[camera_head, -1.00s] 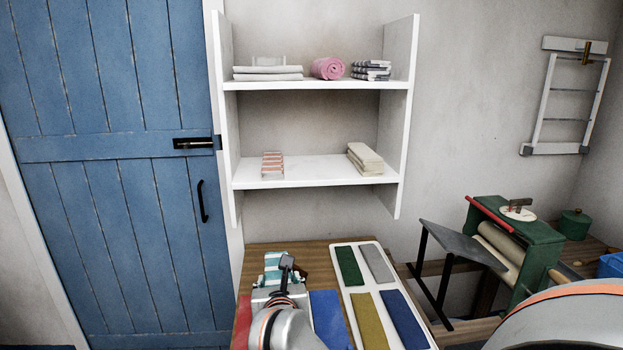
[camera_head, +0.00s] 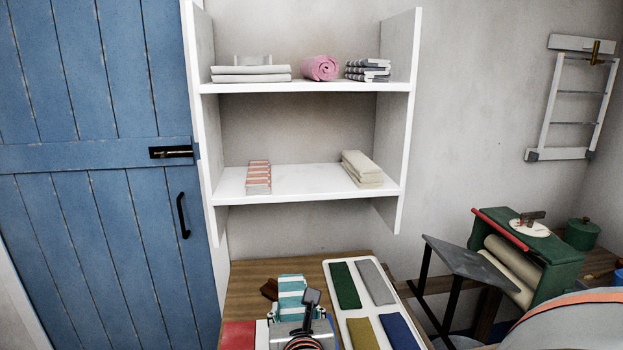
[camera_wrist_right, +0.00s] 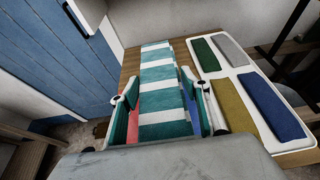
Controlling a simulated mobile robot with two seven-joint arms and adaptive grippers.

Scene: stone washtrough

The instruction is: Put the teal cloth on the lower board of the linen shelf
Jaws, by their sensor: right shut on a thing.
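The teal cloth (camera_head: 291,291) has teal and white stripes and is folded into a long strip. My right gripper (camera_head: 300,312) is shut on it, above the wooden table. In the right wrist view the cloth (camera_wrist_right: 159,62) lies between the two fingers (camera_wrist_right: 160,100) and reaches out past them. The linen shelf (camera_head: 311,86) hangs on the wall beyond the table. Its lower board (camera_head: 310,183) carries a striped orange and white stack (camera_head: 258,177) at left and a cream folded stack (camera_head: 361,168) at right, with bare board between them. My left gripper is not in view.
The upper board holds white linen (camera_head: 250,73), a pink roll (camera_head: 321,68) and a striped stack (camera_head: 367,70). On the table (camera_head: 245,290) lie a white tray (camera_head: 350,320) with several coloured cloths and a red piece (camera_head: 238,335). A green mangle (camera_head: 525,250) stands right.

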